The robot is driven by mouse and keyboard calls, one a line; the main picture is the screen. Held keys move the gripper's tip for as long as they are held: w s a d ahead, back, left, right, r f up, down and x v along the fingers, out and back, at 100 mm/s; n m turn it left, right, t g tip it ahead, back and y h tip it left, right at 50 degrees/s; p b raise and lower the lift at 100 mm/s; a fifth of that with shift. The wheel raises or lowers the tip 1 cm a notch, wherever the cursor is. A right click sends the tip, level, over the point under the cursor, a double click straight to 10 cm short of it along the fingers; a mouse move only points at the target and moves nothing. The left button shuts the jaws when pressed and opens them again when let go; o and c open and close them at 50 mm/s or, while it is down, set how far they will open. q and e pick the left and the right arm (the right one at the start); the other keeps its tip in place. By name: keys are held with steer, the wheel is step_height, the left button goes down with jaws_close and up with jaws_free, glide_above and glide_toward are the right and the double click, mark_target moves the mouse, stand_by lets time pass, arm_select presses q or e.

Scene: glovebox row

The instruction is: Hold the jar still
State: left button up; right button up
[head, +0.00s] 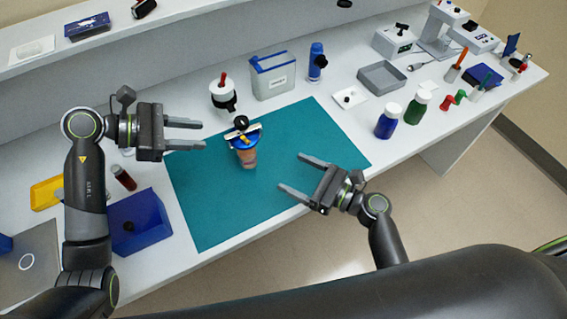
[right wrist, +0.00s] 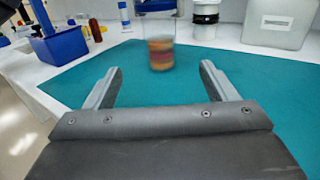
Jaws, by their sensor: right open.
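The jar (head: 247,158) is a clear cup-like vessel with orange and reddish layers, standing on the teal mat (head: 205,215). A blue and yellow piece and a whitish bar show at its top. In the right wrist view the jar (right wrist: 160,55) stands upright beyond the fingertips, its top cut off by the frame. My right gripper (head: 290,171) is open and empty, to the right of the jar and pointing at it, apart from it. My left gripper (head: 203,135) is open and empty, to the left of the jar and apart from it.
A white container with black bands (head: 222,97) and a grey box with a blue lid (head: 272,78) stand behind the jar. A blue bin (head: 140,222) is at the left. Blue and green bottles (head: 387,121) stand at the right. The mat's front half is clear.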

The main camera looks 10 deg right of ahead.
mark_target(239, 146)
steer(key=x, duration=1.7)
steer(key=shift+w+a, duration=0.15)
steer(key=shift+w, duration=0.05)
steer(key=c, duration=1.3)
